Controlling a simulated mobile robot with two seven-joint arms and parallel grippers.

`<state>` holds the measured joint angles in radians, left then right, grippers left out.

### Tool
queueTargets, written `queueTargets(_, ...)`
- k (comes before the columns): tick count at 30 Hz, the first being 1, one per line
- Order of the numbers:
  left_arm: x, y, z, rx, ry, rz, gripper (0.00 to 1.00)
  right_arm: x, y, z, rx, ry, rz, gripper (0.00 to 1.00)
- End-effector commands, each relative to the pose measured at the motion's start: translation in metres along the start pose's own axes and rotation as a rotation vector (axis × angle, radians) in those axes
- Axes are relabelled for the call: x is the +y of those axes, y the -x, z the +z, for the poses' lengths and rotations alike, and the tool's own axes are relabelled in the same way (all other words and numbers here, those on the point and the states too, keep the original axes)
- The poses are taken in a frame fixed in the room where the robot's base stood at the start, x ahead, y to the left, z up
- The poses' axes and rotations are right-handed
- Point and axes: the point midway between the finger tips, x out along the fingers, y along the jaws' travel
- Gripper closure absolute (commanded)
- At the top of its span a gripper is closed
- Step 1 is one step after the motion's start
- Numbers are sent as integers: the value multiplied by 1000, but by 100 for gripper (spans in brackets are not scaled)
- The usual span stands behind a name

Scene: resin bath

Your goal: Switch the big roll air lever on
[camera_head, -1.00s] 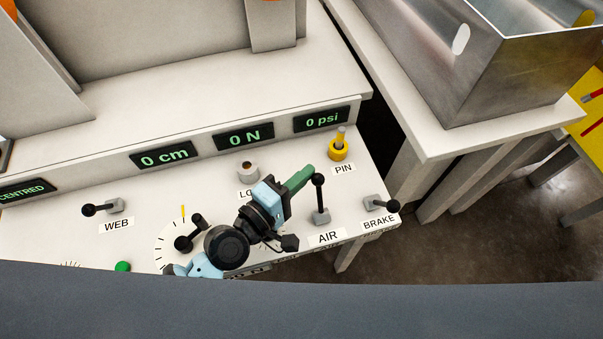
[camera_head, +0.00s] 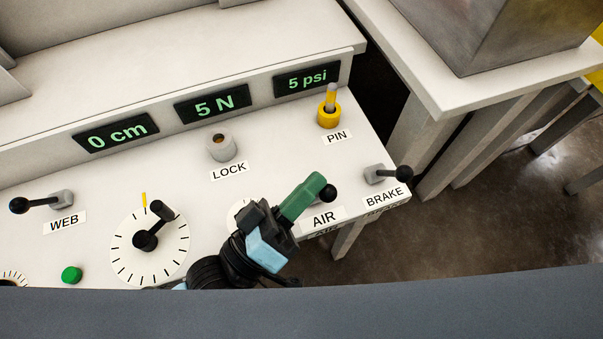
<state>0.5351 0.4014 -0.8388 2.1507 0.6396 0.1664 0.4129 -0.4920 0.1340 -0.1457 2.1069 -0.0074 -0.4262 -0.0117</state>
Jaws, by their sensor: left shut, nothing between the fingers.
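The air lever shows as a black ball knob (camera_head: 328,193) just right of my left gripper, above the "AIR" label (camera_head: 323,219). Its base and most of its stem are hidden behind the gripper. My left gripper (camera_head: 316,184), with green fingers, is shut and empty. Its tips are right beside the knob; I cannot tell whether they touch. The psi display (camera_head: 306,82) reads "5 psi" and the force display (camera_head: 213,104) reads "5 N". My right gripper is out of view.
The brake lever (camera_head: 386,174) stands close right of the knob at the panel's edge. The yellow pin holder (camera_head: 329,115) and grey lock socket (camera_head: 220,147) are behind. A dial (camera_head: 150,258), web lever (camera_head: 42,202) and green button (camera_head: 71,274) lie left.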

Motion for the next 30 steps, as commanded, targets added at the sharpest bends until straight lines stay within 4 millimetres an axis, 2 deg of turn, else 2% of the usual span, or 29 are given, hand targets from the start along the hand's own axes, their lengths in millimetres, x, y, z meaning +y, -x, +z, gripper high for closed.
queueTargets(10,5,6,10,1,-107,62,100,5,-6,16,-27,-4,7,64)
queueTargets(30,7,5,9,0,-120,69,100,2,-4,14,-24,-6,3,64)
